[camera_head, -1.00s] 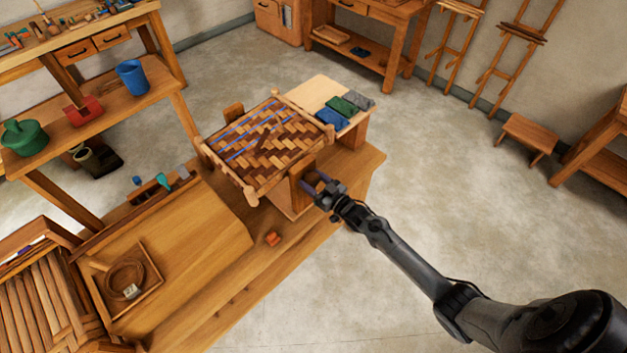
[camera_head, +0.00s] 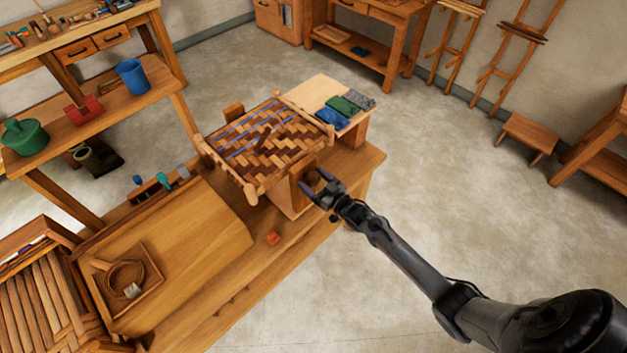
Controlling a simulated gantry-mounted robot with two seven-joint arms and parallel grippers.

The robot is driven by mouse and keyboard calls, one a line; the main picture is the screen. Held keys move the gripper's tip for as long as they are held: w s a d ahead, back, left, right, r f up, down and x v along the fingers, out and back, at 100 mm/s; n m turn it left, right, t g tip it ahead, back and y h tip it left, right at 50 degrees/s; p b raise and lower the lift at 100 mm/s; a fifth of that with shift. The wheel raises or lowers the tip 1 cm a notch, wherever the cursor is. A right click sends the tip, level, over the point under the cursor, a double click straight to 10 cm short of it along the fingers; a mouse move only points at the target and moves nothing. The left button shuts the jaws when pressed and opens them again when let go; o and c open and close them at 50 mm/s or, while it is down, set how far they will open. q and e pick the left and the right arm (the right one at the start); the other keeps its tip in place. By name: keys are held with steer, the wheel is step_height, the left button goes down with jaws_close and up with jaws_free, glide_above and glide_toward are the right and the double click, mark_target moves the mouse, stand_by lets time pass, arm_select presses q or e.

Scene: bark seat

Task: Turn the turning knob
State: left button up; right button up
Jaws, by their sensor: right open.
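A woven bark seat panel (camera_head: 285,150) in a wooden frame rests on a wooden stand (camera_head: 290,199) on the workbench. My right gripper (camera_head: 316,182) is open at the stand's right side, just below the frame's front right edge. A round, dark brown shape, perhaps the turning knob (camera_head: 313,178), shows in part by the fingers. Whether the fingers touch it I cannot tell. My left gripper is not in view.
The workbench (camera_head: 225,300) runs under the stand. Blue, green and grey folded cloths (camera_head: 345,106) lie on a pale board behind. A tray with a coil (camera_head: 125,279) is at the left.

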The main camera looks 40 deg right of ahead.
steer(key=shift+s, duration=0.1)
steer(key=s+d, duration=0.1)
steer(key=s, duration=0.9)
steer(key=shift+s, duration=0.3)
stand_by(0.3)
